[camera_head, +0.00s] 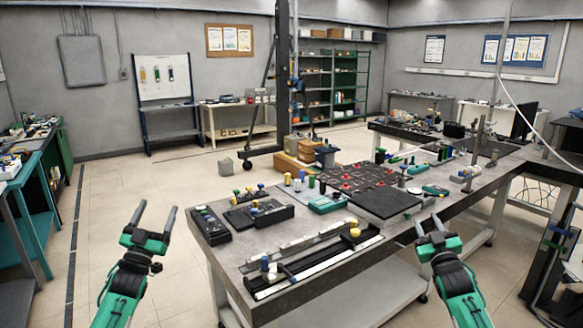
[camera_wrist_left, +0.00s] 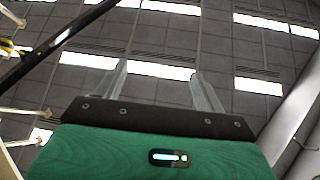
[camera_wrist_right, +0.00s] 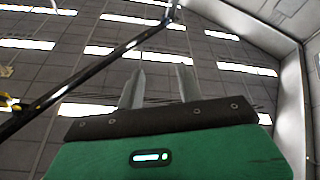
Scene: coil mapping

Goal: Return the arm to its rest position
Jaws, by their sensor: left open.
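My left gripper (camera_head: 153,217) is at the lower left in the head view, clear of the table, its two grey fingers pointing up and spread apart with nothing between them. In the left wrist view its fingers (camera_wrist_left: 160,88) stand apart against the ceiling. My right gripper (camera_head: 431,222) is at the lower right in the head view, in front of the table's right part, fingers up and apart. In the right wrist view its fingers (camera_wrist_right: 160,88) are also apart and empty. Both arms are raised with the grippers pointing upward.
A grey workbench (camera_head: 235,258) stands between the grippers, holding black trays, a dark board with red parts (camera_head: 355,178), a black plate (camera_head: 385,202) and a long rail fixture (camera_head: 310,262). A teal bench (camera_head: 30,215) stands at the far left. Floor between it and the workbench is clear.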

